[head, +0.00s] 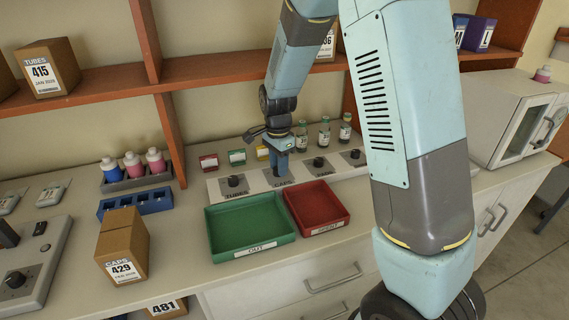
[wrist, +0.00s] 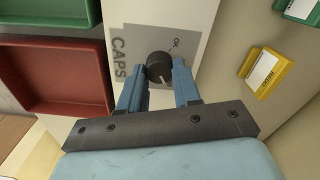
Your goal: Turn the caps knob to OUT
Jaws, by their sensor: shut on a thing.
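The caps knob (wrist: 158,66) is a round black knob with a pale pointer mark, on a panel patch lettered CAPS. In the wrist view my gripper's blue fingers (wrist: 160,70) stand on either side of the knob and are shut on it. A small "OK" marking shows on the panel near it; any OUT marking is hidden or unreadable. In the head view my gripper (head: 281,167) points down onto the CAPS part of the panel (head: 212,188), and hides the knob there.
A tubes knob (head: 233,181) is left of my gripper and another knob (head: 318,162) is right. A green OUT tray (head: 250,247) and a red tray (head: 318,202) lie in front. Small coloured boxes (head: 237,157) and vials (head: 324,133) stand behind. A shelf (head: 220,72) runs above.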

